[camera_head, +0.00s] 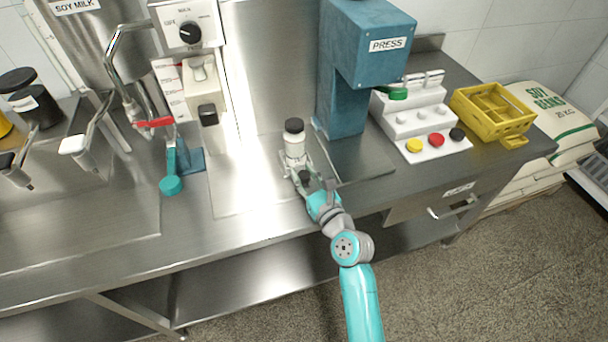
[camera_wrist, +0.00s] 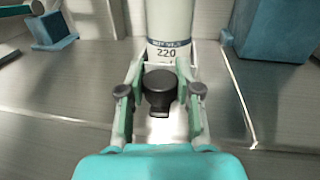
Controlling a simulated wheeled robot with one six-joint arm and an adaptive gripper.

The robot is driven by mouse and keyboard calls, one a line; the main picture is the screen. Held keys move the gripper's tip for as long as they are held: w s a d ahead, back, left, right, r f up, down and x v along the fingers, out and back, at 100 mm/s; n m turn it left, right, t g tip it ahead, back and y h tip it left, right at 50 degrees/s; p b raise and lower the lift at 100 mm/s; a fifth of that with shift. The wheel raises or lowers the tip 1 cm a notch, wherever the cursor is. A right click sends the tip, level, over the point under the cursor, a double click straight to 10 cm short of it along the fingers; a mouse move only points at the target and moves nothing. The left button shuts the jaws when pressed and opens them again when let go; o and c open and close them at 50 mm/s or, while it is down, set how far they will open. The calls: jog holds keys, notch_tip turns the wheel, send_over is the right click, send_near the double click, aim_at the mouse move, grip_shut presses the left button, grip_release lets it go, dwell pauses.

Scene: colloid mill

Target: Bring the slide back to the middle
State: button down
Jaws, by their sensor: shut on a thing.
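My gripper (camera_head: 296,166) is shut on a pale upright cylinder (camera_head: 295,147) with a black top, on the steel counter. In the wrist view the cylinder (camera_wrist: 169,22) carries a blue band and the number 220, and its top is out of frame. My two fingers (camera_wrist: 161,66) reach to either side of its lower part. A black round part (camera_wrist: 160,88) sits between the fingers, nearer the wrist. I cannot tell for certain which part is the slide.
The blue press (camera_head: 343,105) stands right of the cylinder. A teal-handled lever (camera_head: 171,184) on a blue base is at left, below the dial machine (camera_head: 190,14). A button panel (camera_head: 428,149) and yellow crate (camera_head: 492,111) stand at right. The counter in front is clear.

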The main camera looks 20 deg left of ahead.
jog(key=c, duration=0.8)
grip_release()
jog(key=shift+o, duration=0.2)
jog(key=v, duration=1.2)
